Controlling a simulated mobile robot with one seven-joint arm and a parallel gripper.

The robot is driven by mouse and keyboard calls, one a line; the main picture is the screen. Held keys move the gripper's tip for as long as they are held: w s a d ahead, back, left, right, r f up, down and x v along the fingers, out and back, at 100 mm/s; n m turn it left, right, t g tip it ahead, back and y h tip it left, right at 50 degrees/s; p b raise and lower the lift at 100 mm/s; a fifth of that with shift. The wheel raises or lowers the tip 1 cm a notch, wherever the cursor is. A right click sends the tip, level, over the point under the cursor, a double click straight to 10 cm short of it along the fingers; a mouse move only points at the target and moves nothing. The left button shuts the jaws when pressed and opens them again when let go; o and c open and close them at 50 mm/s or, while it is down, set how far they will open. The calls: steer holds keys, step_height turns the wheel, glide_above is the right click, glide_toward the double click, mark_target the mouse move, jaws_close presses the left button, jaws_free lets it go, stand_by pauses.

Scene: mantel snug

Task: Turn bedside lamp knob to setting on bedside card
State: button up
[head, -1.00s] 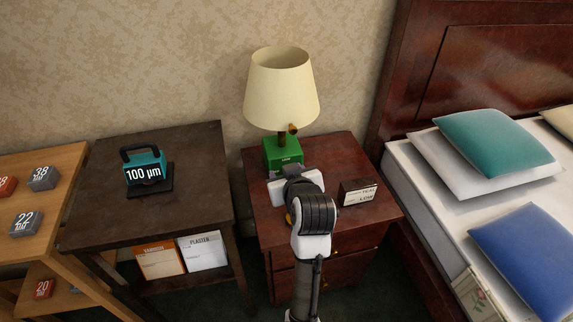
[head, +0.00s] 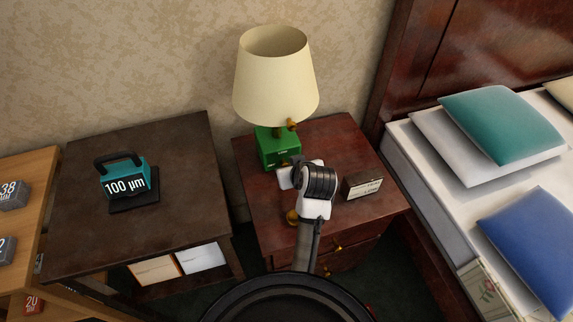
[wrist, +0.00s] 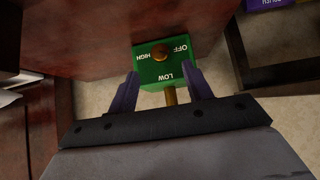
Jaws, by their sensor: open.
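The bedside lamp has a cream shade (head: 275,80) and a green base (head: 277,148) on the red-brown nightstand. I cannot tell which word the knob points at. My gripper (wrist: 163,75) is open, its two fingers apart at the base's near edge, with the knob beyond the tips.
A brass fitting (head: 292,125) sticks out below the shade. A dark table (head: 75,215) at left bears a teal block (head: 127,183) marked 100 µm. A bed with pillows (head: 505,125) stands close at right. The nightstand's front (head: 290,240) has drawers.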

mark_target(284, 164)
steer(key=x, duration=0.7)
steer(key=shift+w+p, duration=0.1)
steer(key=shift+p, duration=0.2)
steer(key=c, duration=1)
steer(key=shift+o, duration=0.2)
